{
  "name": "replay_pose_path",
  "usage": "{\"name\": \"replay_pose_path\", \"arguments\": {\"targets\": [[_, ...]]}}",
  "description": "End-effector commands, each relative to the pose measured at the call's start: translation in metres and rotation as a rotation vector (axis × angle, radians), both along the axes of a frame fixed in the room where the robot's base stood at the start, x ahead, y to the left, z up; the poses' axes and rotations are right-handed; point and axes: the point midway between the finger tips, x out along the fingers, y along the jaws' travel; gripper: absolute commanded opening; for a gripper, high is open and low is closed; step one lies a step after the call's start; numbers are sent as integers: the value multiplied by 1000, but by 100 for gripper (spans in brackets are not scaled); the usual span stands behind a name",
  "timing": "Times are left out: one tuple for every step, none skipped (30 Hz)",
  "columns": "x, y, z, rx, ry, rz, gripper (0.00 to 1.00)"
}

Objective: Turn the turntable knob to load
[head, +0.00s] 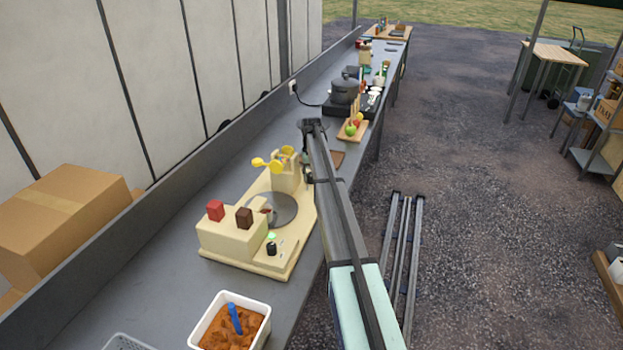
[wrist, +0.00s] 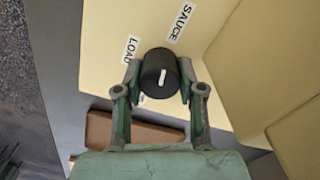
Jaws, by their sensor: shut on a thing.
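In the wrist view a black round knob (wrist: 161,76) with a white pointer mark stands on a cream panel. The fingers of my gripper (wrist: 160,88) are on either side of it and shut on it. The LOAD label (wrist: 130,50) is left of the knob, partly covered by a finger, and the SAUCE label (wrist: 180,22) is above right. The mark runs nearly up and down in the picture; which label it points to I cannot tell. In the head view the grey turntable (head: 272,209) sits in the cream machine (head: 225,240); my arm hides the gripped knob.
A second black knob (head: 271,248) is at the machine's near corner, below a green light. Yellow ladles (head: 267,163) stick out by the far block. A brown board (wrist: 128,130) lies close under my gripper. A white tub (head: 264,328) stands in front.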

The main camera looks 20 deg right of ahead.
Motion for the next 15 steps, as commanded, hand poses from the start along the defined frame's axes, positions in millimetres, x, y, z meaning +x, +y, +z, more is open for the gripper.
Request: {"name": "replay_pose_path", "arguments": {"targets": [[0,0,-4,0,1,40,4],[0,0,-4,0,1,68,4],[0,0,-4,0,1,104,4],[0,0,-4,0,1,133,4],[0,1,-4,0,1,162,4],[0,0,-4,0,1,200,4],[0,1,-4,0,1,229,4],[0,1,-3,0,1,257,4],[0,1,-3,0,1,295,4],[0,1,-3,0,1,323,4],[0,1,-3,0,1,352,4],[0,1,-3,0,2,390,4],[0,1,-3,0,2,418,4],[-1,1,-3,0,2,447,4],[-1,1,-3,0,2,485,4]]}}
